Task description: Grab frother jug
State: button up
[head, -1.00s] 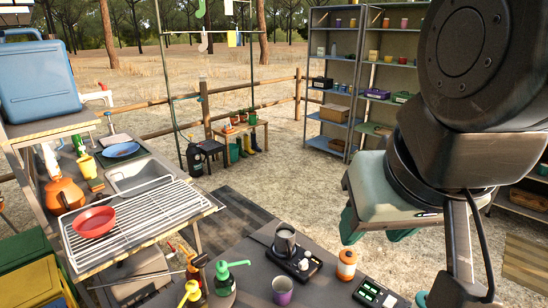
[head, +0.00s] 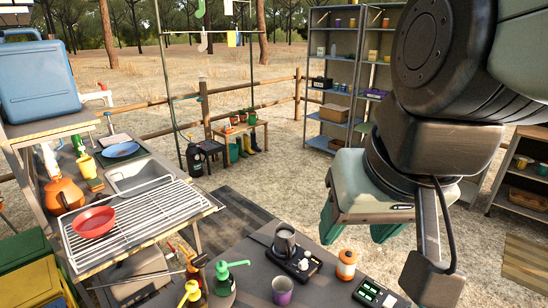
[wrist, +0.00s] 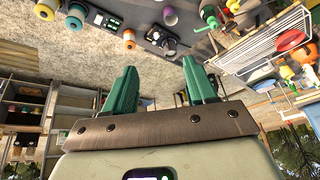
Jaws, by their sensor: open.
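The frother jug (head: 285,240) is a small grey metal jug standing upright on a black base (head: 300,264) on the dark counter. My gripper (head: 356,230) hangs above and to the right of it in the head view, apart from it, with green fingers spread and nothing between them. In the wrist view my gripper (wrist: 160,85) also shows open and empty. There the black base (wrist: 157,36) is beyond the fingertips, and the jug (wrist: 172,46) looks small and dark.
An orange jar (head: 346,264) stands right of the base, and a purple cup (head: 282,291) stands in front. A green pump bottle (head: 224,280) is to the left. A small dark device (head: 375,294) lies at right. A wire rack (head: 140,222) holds a red bowl (head: 94,221).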

jog(key=w+a+f+m+g+y, duration=0.2)
jog(key=w+a+f+m+y, duration=0.4)
jog(key=f, duration=0.3)
jog(key=w+a+f+m+g+y, duration=0.35)
jog(key=w+f+y, duration=0.3)
jog(key=f, duration=0.25)
jog(key=w+d+f+m+t+y, duration=0.35)
jog(key=w+f+m+t, duration=0.35)
jog(key=m+t, duration=0.35)
jog(key=m+t+h, duration=0.7)
jog(key=m+h, duration=0.3)
jog(key=m, duration=0.4)
send_near(286, 245)
jog(key=s, duration=0.1)
jog(key=s+d+r, duration=0.1)
jog(key=s, duration=0.1)
jog(key=shift+s+d+r, duration=0.1)
jog(key=shift+d+r, duration=0.05)
jog(key=shift+d, duration=0.1)
jog(key=shift+w+h, duration=0.25)
jog(key=shift+h, duration=0.05)
jog(key=x, duration=1)
jog(key=shift+w, duration=0.1)
jog(key=shift+a, duration=0.1)
